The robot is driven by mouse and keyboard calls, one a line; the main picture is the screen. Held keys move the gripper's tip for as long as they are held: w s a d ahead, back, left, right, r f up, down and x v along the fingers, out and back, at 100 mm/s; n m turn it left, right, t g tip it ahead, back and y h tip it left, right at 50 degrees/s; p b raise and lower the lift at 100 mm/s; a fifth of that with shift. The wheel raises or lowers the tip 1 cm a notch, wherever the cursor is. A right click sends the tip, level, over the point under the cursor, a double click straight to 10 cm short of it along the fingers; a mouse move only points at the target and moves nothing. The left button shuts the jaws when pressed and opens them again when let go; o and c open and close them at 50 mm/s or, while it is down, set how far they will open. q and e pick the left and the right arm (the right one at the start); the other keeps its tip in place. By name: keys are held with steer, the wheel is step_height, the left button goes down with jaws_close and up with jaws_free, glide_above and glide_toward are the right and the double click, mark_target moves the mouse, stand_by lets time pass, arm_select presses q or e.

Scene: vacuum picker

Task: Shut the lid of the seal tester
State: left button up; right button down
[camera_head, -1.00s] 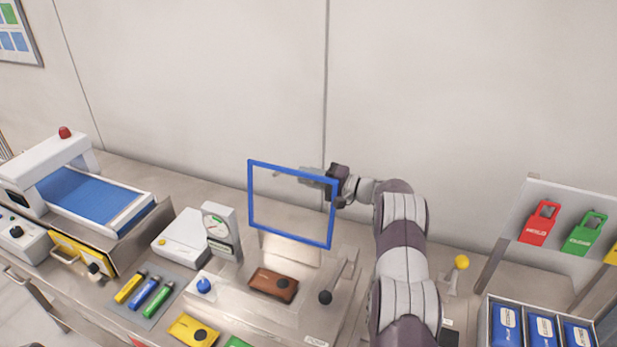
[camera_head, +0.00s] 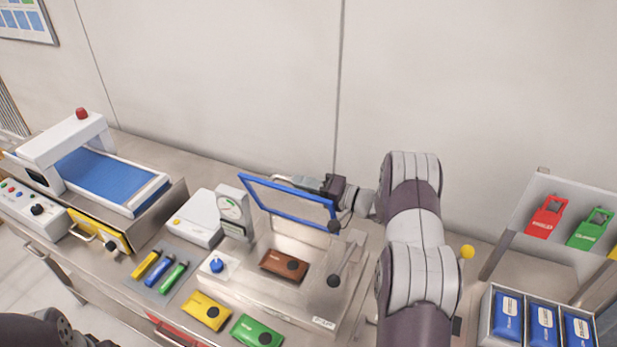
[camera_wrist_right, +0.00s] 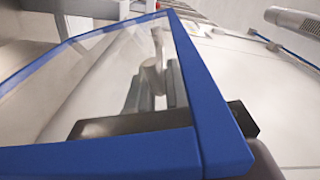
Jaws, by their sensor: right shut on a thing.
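The seal tester (camera_head: 235,285) is a steel box on the bench, with a brown pouch (camera_head: 284,264) lying in its open chamber. Its clear lid with a blue frame (camera_head: 288,190) is raised and tilted over the back of the chamber. My right gripper (camera_head: 325,187) is at the lid's upper right side, shut on the lid frame. In the right wrist view the blue lid frame (camera_wrist_right: 215,110) is close, its corner crossing the dark fingers (camera_wrist_right: 170,122). The fingertips are partly hidden in the head view. My left gripper is not in view.
Yellow (camera_head: 206,312) and green (camera_head: 257,331) pouches lie in front. A bin of blue packs (camera_head: 541,325) is at right.

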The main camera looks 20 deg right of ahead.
steer(key=shift+s+a+n, duration=0.3)
steer(key=shift+a, duration=0.05)
steer(key=c, duration=1.1)
jaws_free()
steer(key=shift+s+d, duration=0.1)
steer(key=b+v, duration=0.2)
steer(key=v, duration=0.1)
steer(key=b+v, duration=0.1)
steer(key=v, duration=0.1)
steer(key=shift+f, duration=0.35)
steer(key=v, duration=0.2)
steer(key=b+v, duration=0.1)
steer(key=v, duration=0.2)
steer(key=b+v, duration=0.1)
steer(key=v, duration=0.1)
steer(key=shift+s+d+r, duration=0.1)
steer(key=shift+s+r, duration=0.1)
steer(key=shift+r, duration=0.1)
